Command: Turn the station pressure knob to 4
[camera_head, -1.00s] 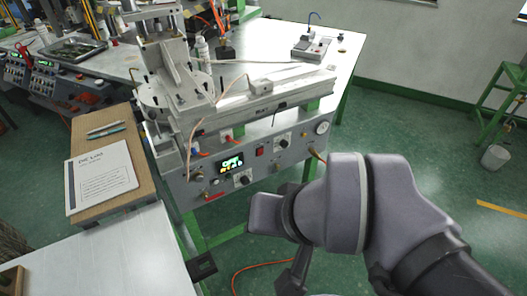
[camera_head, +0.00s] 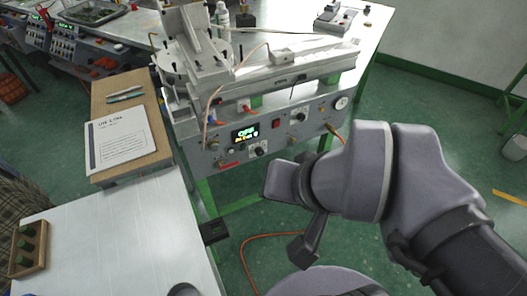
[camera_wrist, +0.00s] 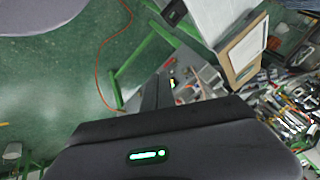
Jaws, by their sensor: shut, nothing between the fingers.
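The wax injection station (camera_head: 215,150) stands on a green-framed table at upper centre in the head view. Its grey front panel has a lit display (camera_head: 245,132), a dark knob below it (camera_head: 258,151), another dark knob to the right (camera_head: 299,116) and a round gauge (camera_head: 341,103). Labels and knob settings are too small to read, so I cannot tell which knob is for pressure. My gripper (camera_wrist: 158,82) shows in the wrist view, shut and empty, with the station partly hidden behind it. In the head view my arm is right of and below the panel, apart from the knobs.
A brown board (camera_head: 105,95) with a white booklet (camera_head: 122,142) and pens lies left of the station. A white table (camera_head: 120,230) with a small wooden holder (camera_head: 42,248) is at lower left. An orange hose (camera_head: 245,262) crosses the green floor. Open floor lies right.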

